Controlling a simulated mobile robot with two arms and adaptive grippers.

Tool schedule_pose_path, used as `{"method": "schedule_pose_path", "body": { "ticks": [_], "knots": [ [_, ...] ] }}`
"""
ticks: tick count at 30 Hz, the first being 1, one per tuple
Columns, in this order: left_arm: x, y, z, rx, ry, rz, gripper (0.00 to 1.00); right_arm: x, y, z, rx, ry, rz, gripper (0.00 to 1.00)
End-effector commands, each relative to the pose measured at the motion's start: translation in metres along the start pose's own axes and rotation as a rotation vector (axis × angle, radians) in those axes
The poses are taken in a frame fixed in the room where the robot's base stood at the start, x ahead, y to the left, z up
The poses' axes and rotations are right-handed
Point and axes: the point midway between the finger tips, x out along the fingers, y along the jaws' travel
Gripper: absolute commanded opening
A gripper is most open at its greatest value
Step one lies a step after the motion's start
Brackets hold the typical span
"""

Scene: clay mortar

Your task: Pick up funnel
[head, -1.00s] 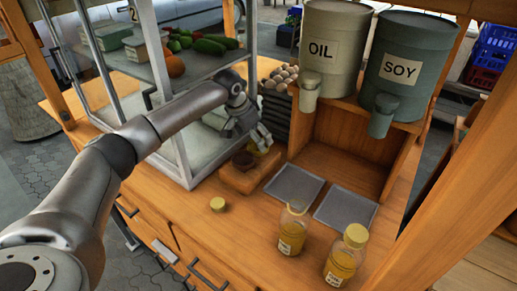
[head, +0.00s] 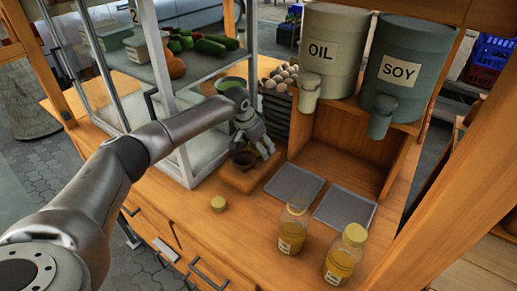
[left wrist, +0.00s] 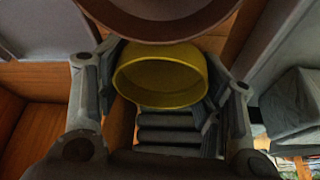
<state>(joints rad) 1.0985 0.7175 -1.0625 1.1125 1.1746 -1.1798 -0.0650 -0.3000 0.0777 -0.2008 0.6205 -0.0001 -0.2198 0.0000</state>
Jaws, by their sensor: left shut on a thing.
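My left gripper (head: 256,147) is at the back of the counter, just above and beside the small dark brown clay mortar (head: 243,163). In the left wrist view it is shut on a yellow, round, hollow piece (left wrist: 160,77), which I take to be the funnel. Its open mouth faces the camera between the two fingers; the rest of its shape is hidden. In the head view the gripper hides it. A brown round rim (left wrist: 160,28), likely the mortar, fills the top of the wrist view. My right gripper is not in view.
The mortar stands on a wooden block (head: 232,180) beside the glass-shelved case (head: 186,168). Two yellow-filled bottles (head: 340,267) and a loose yellow lid (head: 218,203) stand in front. Two grey trays (head: 346,208) lie below the OIL (head: 330,40) and SOY (head: 408,60) containers.

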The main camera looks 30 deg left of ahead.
Motion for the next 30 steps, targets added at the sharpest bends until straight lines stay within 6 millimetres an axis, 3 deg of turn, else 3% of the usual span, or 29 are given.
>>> {"method": "schedule_pose_path", "body": {
  "ticks": [11,21,30],
  "knots": [
    [-0.008,-0.001,-0.004,0.0,0.002,-0.001,0.43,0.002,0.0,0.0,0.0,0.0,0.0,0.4],
    [-0.067,-0.002,-0.029,0.0,0.004,-0.001,0.43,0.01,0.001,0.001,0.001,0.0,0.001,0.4],
    [-0.098,-0.003,-0.041,0.0,0.0,0.001,0.43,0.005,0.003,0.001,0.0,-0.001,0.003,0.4]
  ]
}}
